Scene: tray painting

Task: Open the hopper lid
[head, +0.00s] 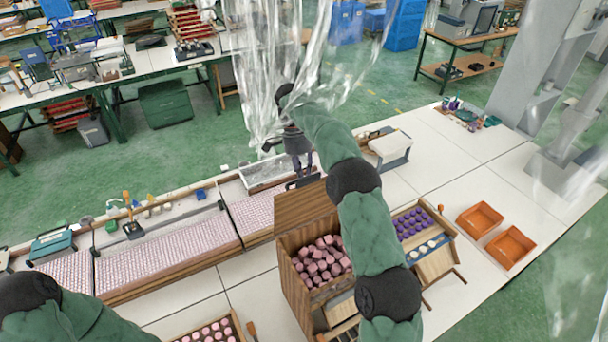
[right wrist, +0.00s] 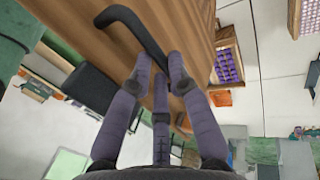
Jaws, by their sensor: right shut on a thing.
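The hopper (head: 295,289) is a wooden box on the white table, holding many pink pieces (head: 322,262) that show through its open top. Its wooden lid (head: 304,212) is raised and tilted up at the back of the box; it fills the top of the right wrist view (right wrist: 85,22). A black bent handle (right wrist: 128,20) is on the lid. My right gripper (head: 302,174) is behind the lid's upper edge, and in the right wrist view its fingers (right wrist: 162,70) are shut on the handle. My left arm shows at lower left; its gripper is out of view.
A rack with purple pieces (head: 412,222) stands right of the hopper, and two orange trays (head: 480,219) lie farther right. A long tray of pale pink pieces (head: 165,252) runs along the left. Clear plastic sheeting (head: 262,80) hangs near my right arm.

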